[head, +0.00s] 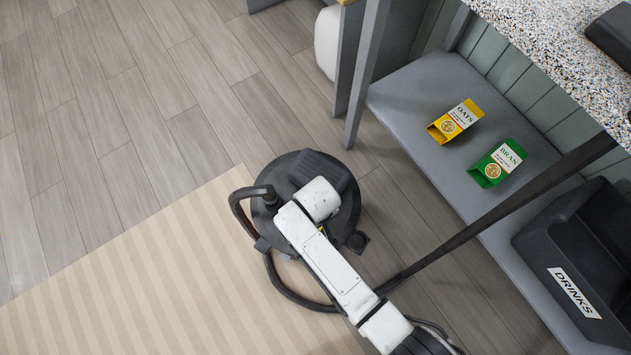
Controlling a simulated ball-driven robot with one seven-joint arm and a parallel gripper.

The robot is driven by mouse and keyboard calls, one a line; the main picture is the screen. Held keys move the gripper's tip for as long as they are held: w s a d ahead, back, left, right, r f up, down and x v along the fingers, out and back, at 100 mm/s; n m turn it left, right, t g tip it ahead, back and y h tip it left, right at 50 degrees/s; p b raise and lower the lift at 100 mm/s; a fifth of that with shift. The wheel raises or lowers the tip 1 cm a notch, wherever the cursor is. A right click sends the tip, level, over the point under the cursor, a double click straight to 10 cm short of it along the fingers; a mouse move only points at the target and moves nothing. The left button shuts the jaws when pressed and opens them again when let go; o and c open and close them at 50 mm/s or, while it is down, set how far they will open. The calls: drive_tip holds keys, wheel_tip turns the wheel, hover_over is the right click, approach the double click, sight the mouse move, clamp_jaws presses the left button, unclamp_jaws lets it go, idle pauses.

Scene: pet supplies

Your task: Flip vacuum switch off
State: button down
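A black round canister vacuum (290,170) sits on the floor at the middle of the head view, partly on the striped rug's edge. Its ribbed hose (236,210) leaves the left side and loops underneath my arm. A long dark wand (500,212) runs from near my arm up to the right. My white arm reaches over the vacuum from the bottom and hides its middle. I cannot make out the vacuum's switch. My gripper does not show; the arm's white end covers that spot.
A grey low shelf (410,90) at the right holds a yellow OATS box (455,121), a green BRAN box (497,162) and a black DRINKS bin (580,265). A grey post (364,75) stands just behind the vacuum. The wood floor at left (110,130) is clear.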

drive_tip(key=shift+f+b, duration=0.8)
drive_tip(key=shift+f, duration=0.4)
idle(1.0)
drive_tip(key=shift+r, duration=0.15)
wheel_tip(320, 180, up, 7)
drive_tip(key=p, duration=0.7)
idle(0.7)
